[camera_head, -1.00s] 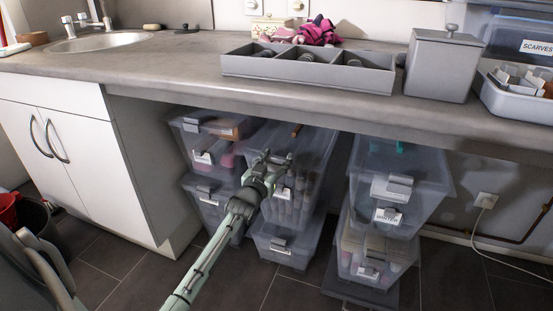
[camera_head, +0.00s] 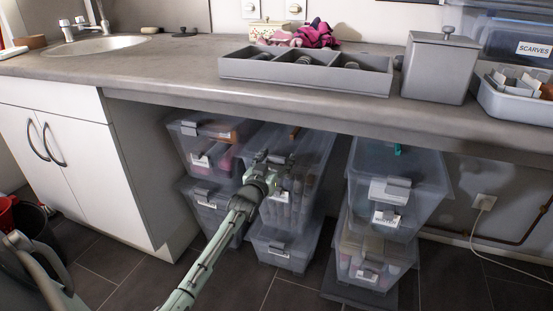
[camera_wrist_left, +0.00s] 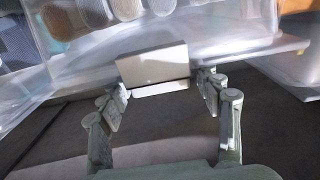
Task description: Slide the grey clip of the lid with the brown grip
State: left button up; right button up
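The lid with the brown grip (camera_head: 294,133) lies on the upper middle clear bin (camera_head: 300,188) under the counter. Its grey clip (camera_wrist_left: 152,66) shows in the left wrist view as a pale grey block at the bin's front edge. My left gripper (camera_head: 268,157) is at the front of this bin and partly covers the clip in the head view. In the left wrist view its fingers (camera_wrist_left: 164,95) are spread open, one on each side of the clip's lower part, with visible gaps. Contact cannot be told. My right gripper is not in view.
A stacked pair of clear bins (camera_head: 207,160) stands close on the left. Another stack, with a teal grip (camera_head: 398,149) on its upper bin, stands on the right. The counter (camera_head: 190,76) overhangs the bins. Dark floor (camera_head: 240,275) lies free in front.

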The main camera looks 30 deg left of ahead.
pick_arm(q)
jog(key=shift+o, duration=0.3)
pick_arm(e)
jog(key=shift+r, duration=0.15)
pick_arm(q)
jog(key=v, duration=1.2)
